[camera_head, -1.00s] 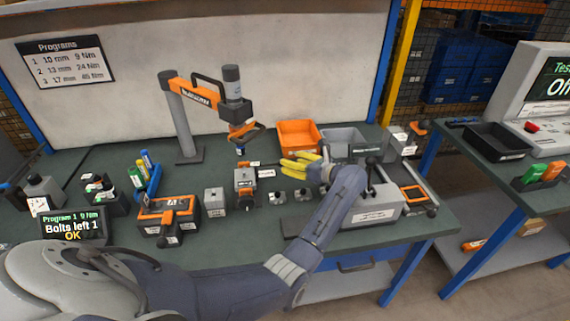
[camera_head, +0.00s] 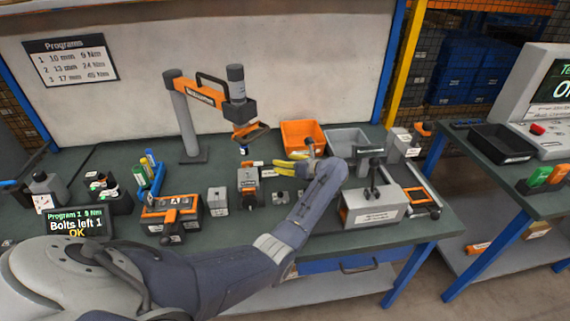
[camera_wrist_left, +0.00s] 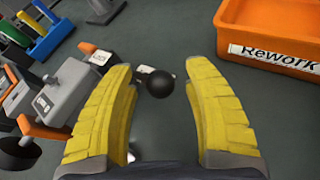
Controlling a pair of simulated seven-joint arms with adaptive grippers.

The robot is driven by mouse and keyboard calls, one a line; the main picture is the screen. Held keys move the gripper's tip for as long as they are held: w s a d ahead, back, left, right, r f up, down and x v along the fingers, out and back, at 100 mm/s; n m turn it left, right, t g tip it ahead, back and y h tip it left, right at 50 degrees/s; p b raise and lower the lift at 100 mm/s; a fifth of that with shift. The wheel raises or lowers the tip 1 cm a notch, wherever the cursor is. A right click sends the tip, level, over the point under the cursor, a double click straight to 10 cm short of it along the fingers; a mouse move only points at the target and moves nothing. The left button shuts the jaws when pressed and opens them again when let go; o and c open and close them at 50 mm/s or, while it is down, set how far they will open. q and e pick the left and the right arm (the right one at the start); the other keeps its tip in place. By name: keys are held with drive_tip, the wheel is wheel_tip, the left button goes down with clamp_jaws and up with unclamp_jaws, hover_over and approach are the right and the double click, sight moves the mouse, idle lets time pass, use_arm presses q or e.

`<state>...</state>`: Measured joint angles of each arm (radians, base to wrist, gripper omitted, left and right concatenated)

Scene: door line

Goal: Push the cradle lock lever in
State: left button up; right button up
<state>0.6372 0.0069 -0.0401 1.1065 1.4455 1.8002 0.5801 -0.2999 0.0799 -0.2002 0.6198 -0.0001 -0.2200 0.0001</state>
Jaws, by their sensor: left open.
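My left gripper (camera_head: 278,165) is open, with yellow fingers pointing left toward a small grey and orange fixture (camera_head: 248,183), which looks like the cradle. In the left wrist view a black ball knob (camera_wrist_left: 160,83), seemingly the lock lever's end, shows in the gap between the fingertips (camera_wrist_left: 160,72). I see no contact with it. The fixture's grey body (camera_wrist_left: 70,88) is beyond the left finger, with an orange part at its side. The lever's shaft is not clear, and the fingers cover part of that area in the head view. My right gripper is not in view.
An orange Rework bin (camera_head: 303,137) stands just behind the gripper, with a grey bin (camera_head: 346,142) beside it. A grey labelled box (camera_head: 375,208) with black handles stands to the right. A tool arm (camera_head: 195,95) overhangs the bench. Small grey pieces (camera_head: 282,198) lie in front.

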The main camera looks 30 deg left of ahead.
use_arm(q)
drive_tip(key=shift+a+f, duration=0.1)
drive_tip(key=shift+a, duration=0.05)
clamp_jaws()
idle(0.4)
